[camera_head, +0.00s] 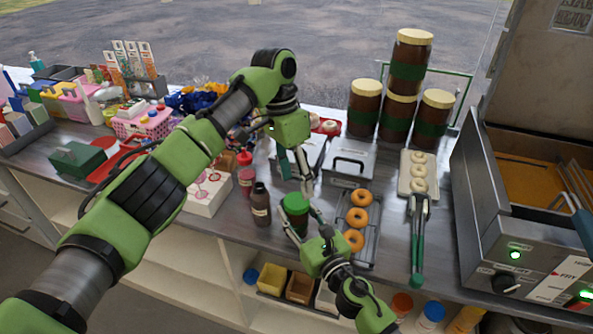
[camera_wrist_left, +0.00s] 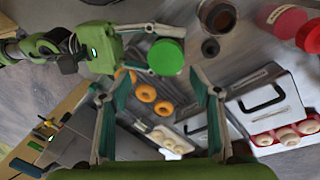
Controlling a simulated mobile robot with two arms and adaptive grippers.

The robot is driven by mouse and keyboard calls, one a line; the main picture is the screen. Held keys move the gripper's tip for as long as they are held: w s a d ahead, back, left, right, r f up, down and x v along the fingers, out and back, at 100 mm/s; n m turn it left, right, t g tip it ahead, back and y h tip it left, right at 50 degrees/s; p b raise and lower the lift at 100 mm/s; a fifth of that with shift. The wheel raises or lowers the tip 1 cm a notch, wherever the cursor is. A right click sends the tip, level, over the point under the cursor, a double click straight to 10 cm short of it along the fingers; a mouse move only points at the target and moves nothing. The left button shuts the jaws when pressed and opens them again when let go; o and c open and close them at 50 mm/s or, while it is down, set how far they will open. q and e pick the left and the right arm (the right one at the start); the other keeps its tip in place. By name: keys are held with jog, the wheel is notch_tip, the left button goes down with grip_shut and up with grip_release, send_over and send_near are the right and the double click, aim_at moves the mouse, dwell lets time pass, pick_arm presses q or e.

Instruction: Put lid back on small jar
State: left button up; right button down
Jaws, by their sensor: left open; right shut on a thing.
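My left gripper (camera_head: 296,175) is open and empty, pointing down just behind and above the lid. Its spread fingers (camera_wrist_left: 160,92) show in the left wrist view.
A rack of doughnuts (camera_head: 357,217) lies close right. Stacked large jars (camera_head: 400,115) stand behind, tongs (camera_head: 418,235) lie right, and a fryer (camera_head: 530,250) stands far right. The counter's front edge is near.

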aim_at(296, 200)
pick_arm(q)
jog(key=n, duration=0.3)
jog(key=shift+r+n+y, duration=0.3)
jog(key=shift+r+n, duration=0.05)
jog(key=shift+n, duration=0.05)
jog(key=n, duration=0.5)
jog(key=shift+d+r+n+t, duration=0.1)
jog(key=shift+r+n+t, duration=0.2)
jog(key=shift+r, duration=0.05)
jog(key=n, duration=0.3)
jog(key=shift+r+n+y, duration=0.25)
jog(key=shift+n+y, duration=0.05)
jog(key=shift+y, duration=0.1)
jog(key=n, duration=0.4)
jog(key=shift+s+r+t, duration=0.1)
jog(key=shift+r+t, duration=0.1)
jog(key=shift+t, duration=0.1)
jog(key=shift+f, duration=4)
